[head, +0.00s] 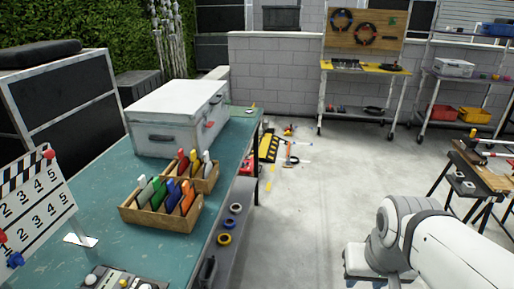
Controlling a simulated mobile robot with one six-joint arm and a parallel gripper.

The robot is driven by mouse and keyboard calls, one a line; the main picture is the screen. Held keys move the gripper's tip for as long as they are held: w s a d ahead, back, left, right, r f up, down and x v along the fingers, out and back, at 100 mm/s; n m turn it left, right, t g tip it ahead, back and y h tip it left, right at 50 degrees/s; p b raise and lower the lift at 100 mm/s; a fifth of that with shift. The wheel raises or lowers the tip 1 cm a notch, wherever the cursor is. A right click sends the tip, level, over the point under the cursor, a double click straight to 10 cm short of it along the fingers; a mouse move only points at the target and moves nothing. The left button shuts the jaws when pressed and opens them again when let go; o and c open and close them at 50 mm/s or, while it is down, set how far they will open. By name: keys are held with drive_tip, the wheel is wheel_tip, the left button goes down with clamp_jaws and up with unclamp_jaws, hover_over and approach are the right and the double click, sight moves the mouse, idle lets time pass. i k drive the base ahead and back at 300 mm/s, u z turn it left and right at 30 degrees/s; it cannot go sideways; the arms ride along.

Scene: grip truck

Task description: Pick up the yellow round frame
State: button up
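A small yellow ring (224,239), round with a dark-looking centre, lies on the grey ledge along the right side of the teal workbench. It is the nearest of a short row of rings, and it is the yellow round thing I can make out. A blue ring (229,222) and a darker ring (235,208) lie just beyond it. My white arm shows at the lower right, well apart from the ring. My gripper is out of the picture, so its opening and contents are hidden.
The teal workbench (108,190) holds wooden trays of coloured tools (155,220), a white case (178,118) and a clapperboard (35,205). Tools lie on the floor beyond the bench. Concrete floor (310,190) between bench and my arm is clear. A wooden worktable (482,172) stands right.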

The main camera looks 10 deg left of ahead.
sight(196, 165)
drive_tip(key=z, duration=0.8)
drive_tip(key=i, duration=2.15)
drive_tip(key=u, duration=1.2)
drive_tip(key=k, duration=0.1)
drive_tip(key=u, duration=2.35)
drive_tip(key=i, duration=1)
drive_tip(key=u, duration=0.1)
